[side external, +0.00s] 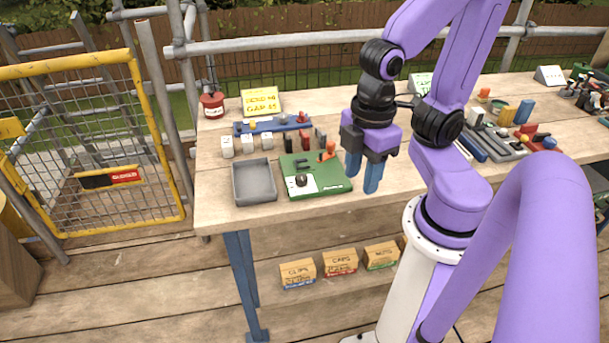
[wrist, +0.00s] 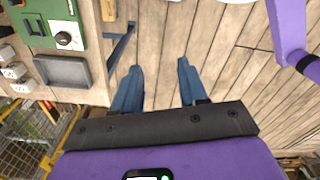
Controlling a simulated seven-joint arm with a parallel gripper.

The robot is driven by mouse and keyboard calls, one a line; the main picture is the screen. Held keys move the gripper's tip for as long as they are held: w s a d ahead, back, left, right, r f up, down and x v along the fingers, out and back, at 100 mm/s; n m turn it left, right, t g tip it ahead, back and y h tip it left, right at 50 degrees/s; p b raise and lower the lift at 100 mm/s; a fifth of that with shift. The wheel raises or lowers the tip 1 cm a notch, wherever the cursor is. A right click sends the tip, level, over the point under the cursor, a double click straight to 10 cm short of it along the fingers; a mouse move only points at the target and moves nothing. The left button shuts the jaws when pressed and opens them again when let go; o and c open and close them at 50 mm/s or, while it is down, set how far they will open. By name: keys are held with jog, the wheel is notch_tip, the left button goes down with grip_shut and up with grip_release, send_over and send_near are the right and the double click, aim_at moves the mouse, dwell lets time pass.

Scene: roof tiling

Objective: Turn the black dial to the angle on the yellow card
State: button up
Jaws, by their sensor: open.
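The black dial (side external: 301,181) sits near the front left corner of a green board (side external: 322,187) on the wooden table. It also shows in the wrist view (wrist: 63,38), with a pale mark on it, too small to read as an angle. The yellow card (side external: 261,102) stands at the back left of the table; its writing is too small to read surely. My gripper (side external: 363,179) is open and empty, pointing down to the right of the green board. In the wrist view, its blue fingers (wrist: 159,68) are apart, with only floor planks between them.
A grey tray (side external: 254,183) lies left of the board. Behind are small blocks (side external: 246,143), a blue rail (side external: 272,124) and a red tin (side external: 212,105). An orange-red part (side external: 327,151) stands on the board's back edge. More tools crowd the table's right side.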

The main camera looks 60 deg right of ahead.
dwell(0.3)
jog(key=o, duration=0.3)
jog(key=shift+o, duration=0.2)
jog(key=w+a+m+h, duration=0.1)
jog(key=w+m, duration=0.2)
jog(key=w, duration=0.5)
jog(key=m+g, duration=0.3)
jog(key=m, duration=0.3)
send_over(301, 176)
jog(key=w+a, duration=0.2)
jog(key=a, duration=0.5)
jog(key=f, duration=0.1)
jog(key=w+d+f+m+g, duration=0.25)
jog(key=w+d+m, duration=0.2)
jog(key=d, duration=0.25)
jog(key=shift+n+t+y, duration=0.3)
jog(key=shift+n+t, duration=0.15)
jog(key=x, duration=1.7)
jog(key=shift+w, duration=0.2)
jog(key=c, duration=1)
